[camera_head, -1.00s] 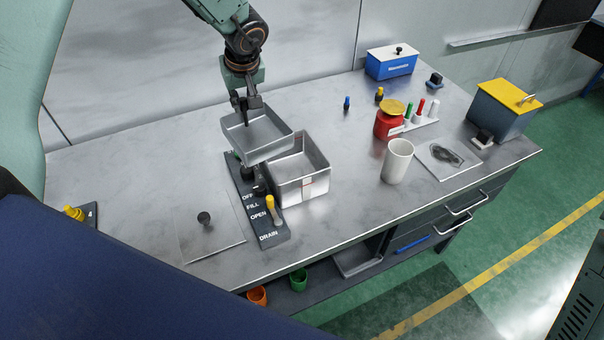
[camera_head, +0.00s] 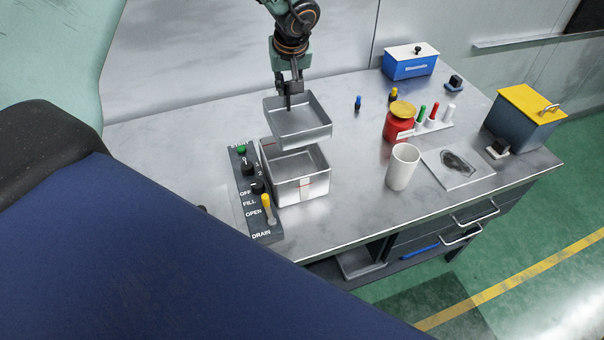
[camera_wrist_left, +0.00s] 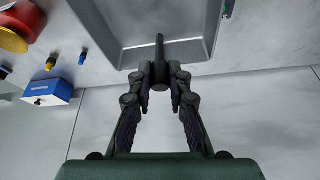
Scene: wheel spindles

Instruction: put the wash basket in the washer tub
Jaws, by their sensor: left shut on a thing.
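The wash basket, a shallow grey metal tray (camera_head: 302,134), hangs roughly level in the head view, above the washer tub and toward its back. My left gripper (camera_head: 289,96) is shut on the dark upright grip at the basket's rim. The left wrist view shows the fingers (camera_wrist_left: 160,82) closed around this grip (camera_wrist_left: 160,50), with the basket (camera_wrist_left: 125,22) beyond. The washer tub (camera_head: 308,188), an open square metal box, stands on the bench beside the control panel. The basket covers part of its back rim, and a gap between them is hard to judge. My right gripper is not in view.
The control panel (camera_head: 250,205) with knobs and a yellow-tipped lever (camera_head: 267,207) lies left of the tub. To the right stand a white cup (camera_head: 402,168), a red jar (camera_head: 399,123) and a blue box (camera_head: 410,64). Bare bench lies between tub and cup.

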